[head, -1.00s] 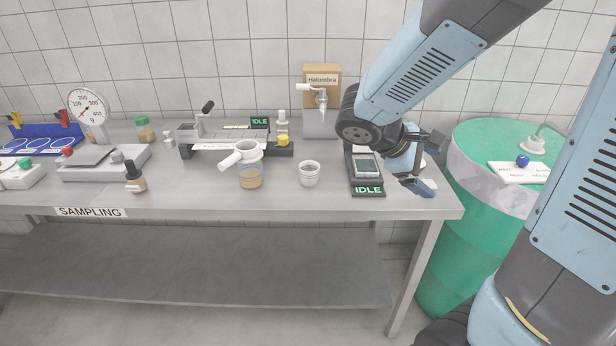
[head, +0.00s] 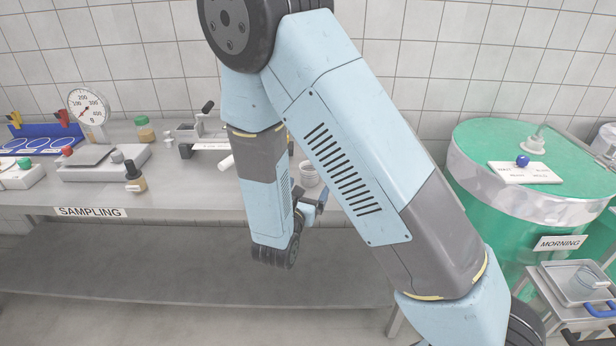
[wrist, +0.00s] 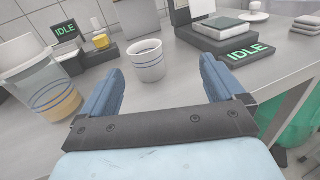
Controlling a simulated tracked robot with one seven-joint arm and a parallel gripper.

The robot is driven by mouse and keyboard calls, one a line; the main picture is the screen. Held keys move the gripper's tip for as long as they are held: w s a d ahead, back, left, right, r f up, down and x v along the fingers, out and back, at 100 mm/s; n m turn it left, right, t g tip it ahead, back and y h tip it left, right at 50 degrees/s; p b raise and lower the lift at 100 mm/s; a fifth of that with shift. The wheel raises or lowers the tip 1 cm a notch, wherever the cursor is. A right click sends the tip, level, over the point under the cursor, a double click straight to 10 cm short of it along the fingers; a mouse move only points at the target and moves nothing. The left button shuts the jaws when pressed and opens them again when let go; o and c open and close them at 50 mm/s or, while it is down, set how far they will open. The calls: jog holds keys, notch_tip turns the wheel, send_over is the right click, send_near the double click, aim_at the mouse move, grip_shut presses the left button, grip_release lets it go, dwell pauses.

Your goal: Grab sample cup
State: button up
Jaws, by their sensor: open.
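A white cup (wrist: 147,64) with thin dark rings stands upright on the steel table in the wrist view. It also shows in the head view (head: 308,174), partly behind my arm. My gripper (wrist: 161,68) is open, with one blue finger on each side. The cup stands just ahead of the fingertips, roughly between them and nearer the left finger. No contact is visible. In the head view my gripper (head: 314,203) is low at the table's front edge, near the cup, and mostly hidden by my arm. A clear cup (wrist: 52,92) with blue lines and tan contents stands left of the left finger.
A black device reading IDLE (wrist: 244,52) is right of the cup. Another IDLE display (wrist: 67,30) and a yellow piece (wrist: 101,41) are behind left. A green drum (head: 500,150) stands right of the table. My arm hides the table's right part in the head view.

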jog(key=shift+a+f+n+y, duration=0.6)
jog(key=shift+a, duration=0.2)
send_near(310, 166)
jog(key=w+d, duration=0.1)
jog(key=w, duration=0.1)
jog(key=shift+w+d+r, duration=0.25)
jog(key=shift+w+d, duration=0.05)
jog(key=shift+d, duration=0.1)
jog(key=shift+a+r+x, duration=0.1)
jog(key=shift+r+x, duration=0.05)
jog(key=shift+x, duration=1.2)
jog(key=shift+a+r+x, duration=0.1)
jog(key=shift+r+x, duration=0.05)
jog(key=shift+x, duration=1.25)
jog(key=c, duration=1)
